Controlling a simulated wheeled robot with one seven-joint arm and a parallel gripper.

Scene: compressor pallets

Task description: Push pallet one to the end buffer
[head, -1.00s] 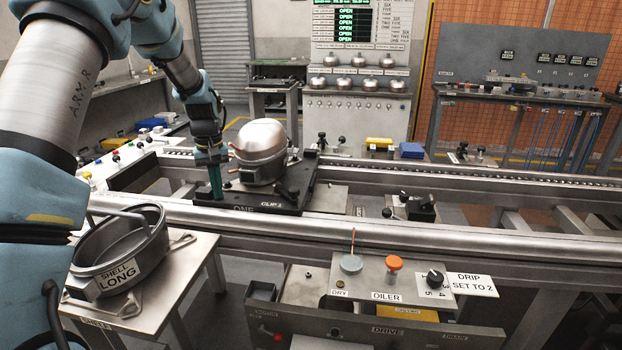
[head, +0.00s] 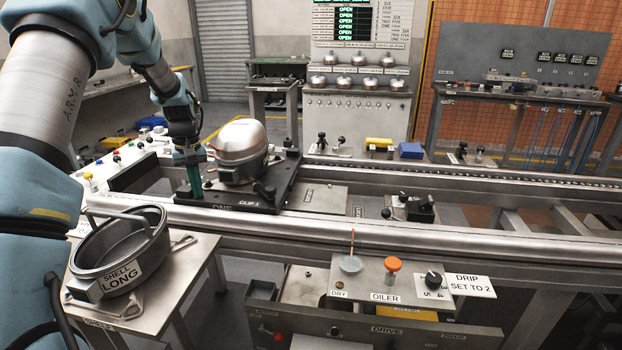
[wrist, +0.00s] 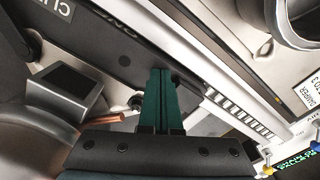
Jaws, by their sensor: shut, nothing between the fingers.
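Pallet one (head: 272,199) is a black plate marked "ONE" and "CLIP 1" lying on the conveyor rails. A silver compressor (head: 240,142) stands on it. My gripper (head: 195,192) is shut and empty, its green fingers pointing down at the pallet's left part. In the wrist view the closed fingers (wrist: 160,75) reach over the dark pallet (wrist: 95,42), by its "ONE" lettering. I cannot tell exactly how the tips meet the pallet. I cannot make out a label for the end buffer.
The front rail (head: 420,237) runs across the view. A shell pot (head: 118,250) marked "SHELL LONG" stands on a small table at the front left. An oiler panel (head: 455,312) is in front. A button panel (head: 125,150) stands behind the rails at left.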

